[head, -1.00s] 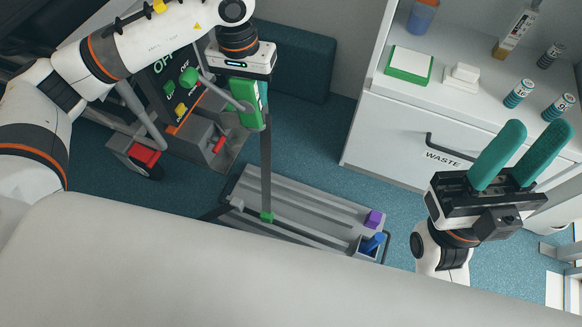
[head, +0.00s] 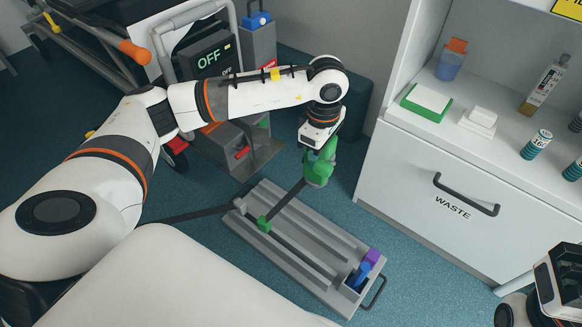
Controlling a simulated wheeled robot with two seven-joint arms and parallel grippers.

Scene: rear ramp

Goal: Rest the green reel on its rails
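The green reel (head: 319,168) hangs at my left gripper (head: 318,150), above the far side of the grey railed base (head: 315,238). The gripper appears shut on the reel, though its fingertips are hard to make out. A dark strap (head: 287,202) slants from the reel down to a green end piece (head: 264,224) on the base. The reel is clear of the long raised rails. Only part of my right gripper's body (head: 560,285) shows at the lower right edge; its fingers are out of view.
Purple (head: 372,256) and blue (head: 358,275) pieces sit at the base's right end, by a dark handle. The WASTE drawer cabinet (head: 450,190) stands to the right. A grey unit with an OFF screen (head: 208,58) stands behind my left arm. Blue floor lies clear between base and cabinet.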

